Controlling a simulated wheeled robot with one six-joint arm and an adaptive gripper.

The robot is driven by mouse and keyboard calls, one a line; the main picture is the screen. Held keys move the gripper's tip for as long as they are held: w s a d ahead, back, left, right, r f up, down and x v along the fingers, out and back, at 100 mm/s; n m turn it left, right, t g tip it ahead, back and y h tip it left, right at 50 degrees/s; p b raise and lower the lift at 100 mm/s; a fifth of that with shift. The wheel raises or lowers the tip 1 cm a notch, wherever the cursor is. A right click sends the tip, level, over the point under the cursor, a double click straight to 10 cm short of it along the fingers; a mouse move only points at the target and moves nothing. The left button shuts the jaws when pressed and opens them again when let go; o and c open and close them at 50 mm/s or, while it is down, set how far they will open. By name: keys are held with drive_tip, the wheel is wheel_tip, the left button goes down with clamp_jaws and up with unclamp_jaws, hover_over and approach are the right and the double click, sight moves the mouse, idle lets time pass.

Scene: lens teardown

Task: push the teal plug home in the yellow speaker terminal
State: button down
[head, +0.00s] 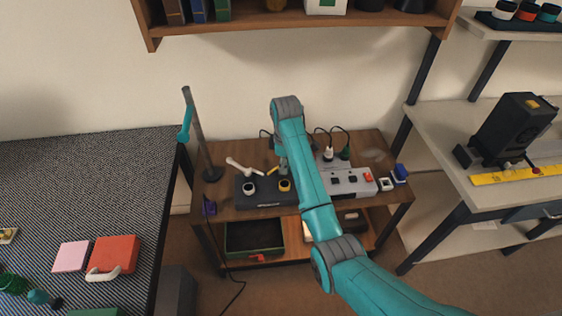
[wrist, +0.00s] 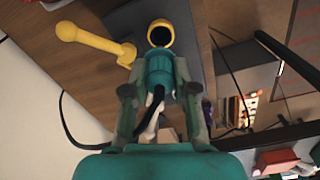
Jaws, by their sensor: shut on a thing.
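The yellow speaker terminal (head: 285,185) is a ring with a dark opening on a dark box (head: 262,198) on the wooden bench. It also shows in the wrist view (wrist: 160,33), at top centre. My gripper (wrist: 157,92) is shut on the teal plug (wrist: 157,72), whose black cable trails back between the fingers. The plug's front end is at the lower edge of the yellow ring in the wrist view; whether it is inside cannot be told. In the head view, my gripper (head: 283,166) is just behind the yellow terminal, and my arm partly hides it.
A white terminal (head: 250,187) sits left of the yellow one. A white lever (head: 244,166) and a yellow lever (wrist: 95,42) stick out nearby. A grey power strip (head: 348,183) with plugs is to the right. A lamp-like post (head: 200,130) stands at the bench's left.

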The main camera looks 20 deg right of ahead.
drive_tip(key=shift+f, duration=2.05)
drive_tip(key=shift+f, duration=1.65)
idle(0.6)
drive_tip(key=c, duration=0.8)
unclamp_jaws()
drive_tip(key=shift+r, duration=0.15)
drive_tip(key=shift+r, duration=3.6)
